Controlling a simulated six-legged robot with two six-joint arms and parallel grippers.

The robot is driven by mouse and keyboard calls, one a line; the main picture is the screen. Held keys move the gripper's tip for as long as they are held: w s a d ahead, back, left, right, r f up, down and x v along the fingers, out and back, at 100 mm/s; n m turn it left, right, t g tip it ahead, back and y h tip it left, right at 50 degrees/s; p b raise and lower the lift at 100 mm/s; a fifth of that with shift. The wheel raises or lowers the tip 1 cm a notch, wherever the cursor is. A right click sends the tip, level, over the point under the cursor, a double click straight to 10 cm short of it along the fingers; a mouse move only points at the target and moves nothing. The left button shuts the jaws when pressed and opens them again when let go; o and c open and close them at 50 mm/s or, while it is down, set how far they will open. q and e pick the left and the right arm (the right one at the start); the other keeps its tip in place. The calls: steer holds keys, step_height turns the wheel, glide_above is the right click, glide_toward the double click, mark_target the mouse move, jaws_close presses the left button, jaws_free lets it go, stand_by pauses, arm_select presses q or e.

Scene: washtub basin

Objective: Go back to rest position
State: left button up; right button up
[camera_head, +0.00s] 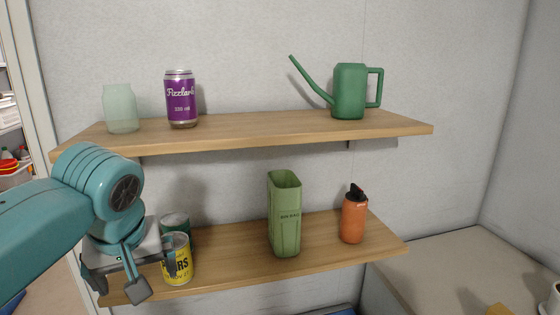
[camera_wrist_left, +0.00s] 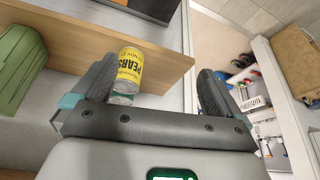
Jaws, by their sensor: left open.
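My left gripper (camera_head: 135,272) is in front of the left end of the lower shelf (camera_head: 232,258). Its jaws are open and empty; both fingers show in the left wrist view (camera_wrist_left: 155,85). A yellow pears can (camera_head: 178,260) stands on that shelf just right of the gripper, partly covered by it. The can also shows between the spread fingers in the left wrist view (camera_wrist_left: 130,65), apart from them as far as I can see. A dark green can (camera_head: 175,225) stands behind it, mostly hidden. My right gripper is not in view.
The lower shelf also holds a green bin-shaped container (camera_head: 285,222) and an orange bottle (camera_head: 354,218). The upper shelf (camera_head: 250,131) holds a glass jar (camera_head: 120,108), a purple can (camera_head: 181,100) and a green watering can (camera_head: 349,92). A counter (camera_head: 450,265) is at right.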

arm_select(q)
steer(key=d+f+m+g+h, duration=0.1)
steer(key=d+f, duration=0.2)
steer(key=f, duration=0.9)
steer(key=d+f+m+g+h, duration=0.1)
steer(key=d+f+m+h, duration=0.15)
steer(key=f, duration=0.85)
steer(key=d+f+m+g+h, duration=0.1)
steer(key=d+f, duration=0.3)
steer(key=f, duration=0.8)
steer(key=s+d+f+n+h, duration=0.1)
steer(key=s+f, duration=1.5)
steer(key=s, duration=0.2)
steer(key=shift+f+g, duration=0.25)
steer(key=shift+g, duration=0.05)
steer(key=shift+d+h, duration=0.1)
steer(key=shift+h, duration=0.15)
steer(key=c, duration=1.1)
steer(key=shift+d, duration=0.1)
